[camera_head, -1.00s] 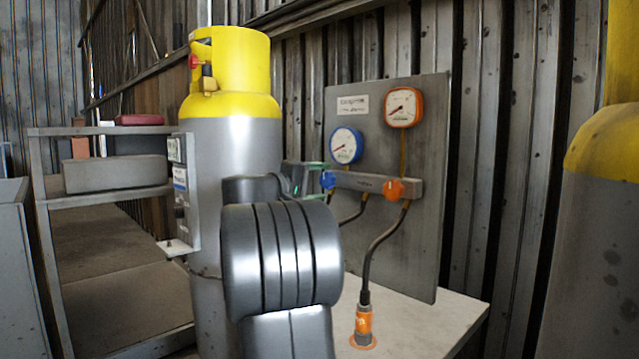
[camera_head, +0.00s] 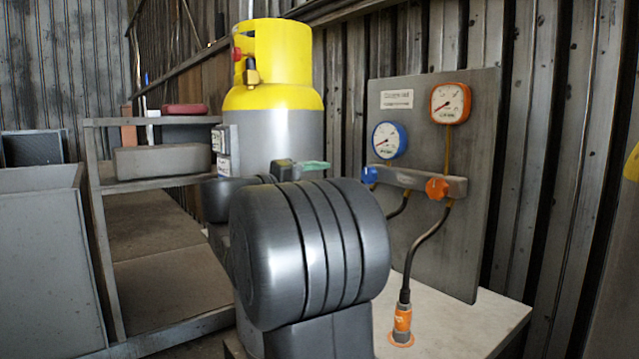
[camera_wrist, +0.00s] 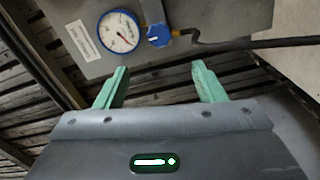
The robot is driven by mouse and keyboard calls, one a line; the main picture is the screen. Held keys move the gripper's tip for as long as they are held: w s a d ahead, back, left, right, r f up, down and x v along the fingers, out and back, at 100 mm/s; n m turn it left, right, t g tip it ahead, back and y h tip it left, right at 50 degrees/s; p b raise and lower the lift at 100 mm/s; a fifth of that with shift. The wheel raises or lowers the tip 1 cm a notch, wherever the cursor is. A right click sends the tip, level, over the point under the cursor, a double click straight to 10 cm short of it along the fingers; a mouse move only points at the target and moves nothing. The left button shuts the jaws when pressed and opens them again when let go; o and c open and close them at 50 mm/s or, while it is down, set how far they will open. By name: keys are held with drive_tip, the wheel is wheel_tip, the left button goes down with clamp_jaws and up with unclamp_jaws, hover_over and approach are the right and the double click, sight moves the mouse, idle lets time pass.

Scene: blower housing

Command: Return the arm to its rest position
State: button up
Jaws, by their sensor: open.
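My gripper shows in the wrist view (camera_wrist: 160,90), with its two green fingers spread apart and nothing between them. Beyond the fingers lie the gauge panel, with the blue gauge (camera_wrist: 118,32) and the blue knob (camera_wrist: 158,36). In the head view my grey arm (camera_head: 310,250) fills the middle foreground. A green fingertip of my gripper (camera_head: 312,166) shows just behind the arm, in front of the cylinder and left of the panel. The rest of the gripper is mostly hidden there by the arm.
The gauge panel (camera_head: 465,230) carries an orange gauge (camera_head: 450,103) and an orange knob (camera_head: 437,189). A hose runs to an orange fitting (camera_head: 402,320) on the white table (camera_head: 460,325). A yellow-topped cylinder (camera_head: 272,70) stands behind. A shelf (camera_head: 165,180) and grey cabinet (camera_head: 45,260) are left.

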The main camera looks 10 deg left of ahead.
sight(366, 176)
drive_tip(key=b+x, duration=0.2)
drive_tip(key=x, duration=1.1)
drive_tip(key=shift+w+d, duration=0.35)
drive_tip(key=shift+a, duration=0.1)
